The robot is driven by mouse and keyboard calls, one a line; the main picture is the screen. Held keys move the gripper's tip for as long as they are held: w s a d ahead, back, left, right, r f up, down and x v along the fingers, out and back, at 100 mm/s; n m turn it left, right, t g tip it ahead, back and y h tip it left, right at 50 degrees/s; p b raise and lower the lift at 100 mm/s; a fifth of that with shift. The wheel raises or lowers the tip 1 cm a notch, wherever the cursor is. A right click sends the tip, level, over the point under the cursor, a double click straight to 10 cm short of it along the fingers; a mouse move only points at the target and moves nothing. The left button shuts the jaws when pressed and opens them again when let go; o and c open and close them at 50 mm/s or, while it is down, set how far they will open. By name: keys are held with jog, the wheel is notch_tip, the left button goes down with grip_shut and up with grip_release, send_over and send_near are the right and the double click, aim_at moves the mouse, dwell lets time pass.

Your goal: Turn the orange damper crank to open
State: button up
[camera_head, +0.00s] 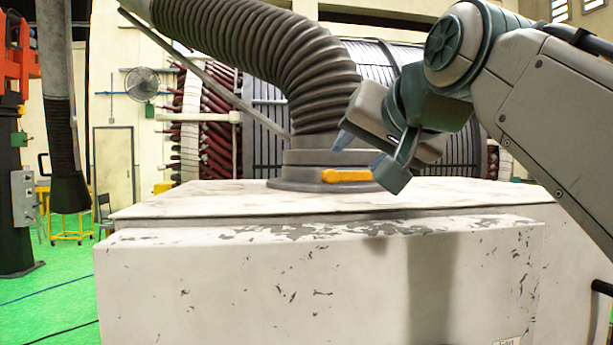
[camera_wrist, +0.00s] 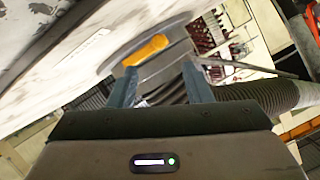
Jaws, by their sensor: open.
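The orange damper crank (camera_head: 346,175) is a short bar on the front of a round grey collar (camera_head: 300,158), lying about level in the head view. In the wrist view the crank (camera_wrist: 146,50) shows beyond my fingertips, tilted by the camera's angle. My gripper (camera_head: 362,152) is to the right of the collar, with its blue-grey fingers pointing left toward it. The fingers are apart and nothing is between them; they also show in the wrist view (camera_wrist: 158,75). No contact with the crank is visible.
The collar stands on a white, chipped cabinet top (camera_head: 200,200). A ribbed grey hose (camera_head: 285,50) rises from the collar and bends to the upper left. A thin rod (camera_head: 215,78) slants down to the collar. A large wound stator (camera_head: 270,105) stands behind.

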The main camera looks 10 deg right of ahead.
aim_at(333, 174)
jog(key=x, duration=1)
jog(key=shift+w, duration=0.1)
grip_shut()
